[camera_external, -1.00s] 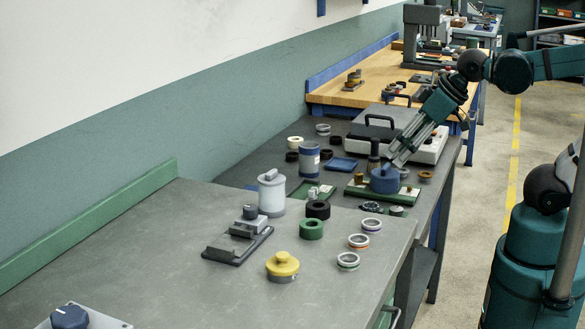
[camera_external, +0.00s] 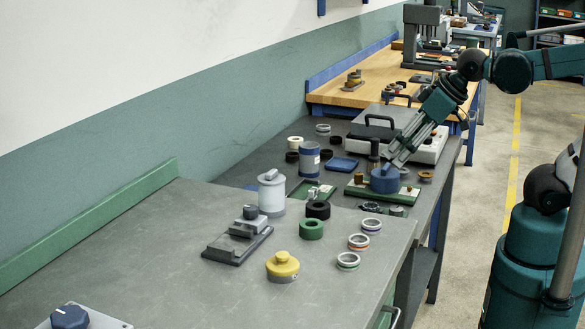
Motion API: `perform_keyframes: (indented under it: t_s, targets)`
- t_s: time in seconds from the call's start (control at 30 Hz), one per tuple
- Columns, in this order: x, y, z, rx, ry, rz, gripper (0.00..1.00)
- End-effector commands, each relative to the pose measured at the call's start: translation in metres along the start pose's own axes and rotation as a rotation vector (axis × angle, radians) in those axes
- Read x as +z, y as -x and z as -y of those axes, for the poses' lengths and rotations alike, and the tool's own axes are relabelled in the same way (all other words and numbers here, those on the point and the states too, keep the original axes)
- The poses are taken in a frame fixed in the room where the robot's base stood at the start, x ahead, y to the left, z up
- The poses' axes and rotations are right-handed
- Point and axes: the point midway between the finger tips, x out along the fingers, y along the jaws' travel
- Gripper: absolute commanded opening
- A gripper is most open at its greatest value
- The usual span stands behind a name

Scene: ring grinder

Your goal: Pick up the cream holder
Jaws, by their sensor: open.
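A small cream ring-shaped piece (camera_external: 295,143) stands on the dark grey bench, left of the blue-grey canister; it is the most cream-coloured thing I see, but I cannot tell whether it is the cream holder. My gripper (camera_external: 391,166) reaches down from the upper right, tilted, with its fingers open. The fingertips are at the top of a round blue holder (camera_external: 384,182) on a green base. I cannot tell whether they touch it. My gripper is well to the right of the cream piece. Nothing is visibly held.
A blue-grey canister (camera_external: 310,160), a pale canister (camera_external: 271,197) and a yellow knobbed holder (camera_external: 283,265) stand left and nearer. Several rings lie near the front bench's right edge. A grey case (camera_external: 430,148) is behind my gripper. The near bench's left part is mostly clear.

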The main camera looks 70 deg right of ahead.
Motion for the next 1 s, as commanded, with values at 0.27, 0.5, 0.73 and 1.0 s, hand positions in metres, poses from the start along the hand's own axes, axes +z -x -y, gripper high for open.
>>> perform_keyframes:
  t_s: [0.27, 0.5, 0.73, 1.0]
  targets:
    - [-0.024, 0.004, -0.006, 0.009, -0.052, 0.019, 0.52]
    - [-0.064, 0.006, -0.019, 0.027, -0.148, 0.055, 0.52]
    - [-0.103, 0.003, -0.034, 0.047, -0.250, 0.092, 0.52]
    - [-0.149, -0.005, -0.054, 0.073, -0.369, 0.133, 0.52]
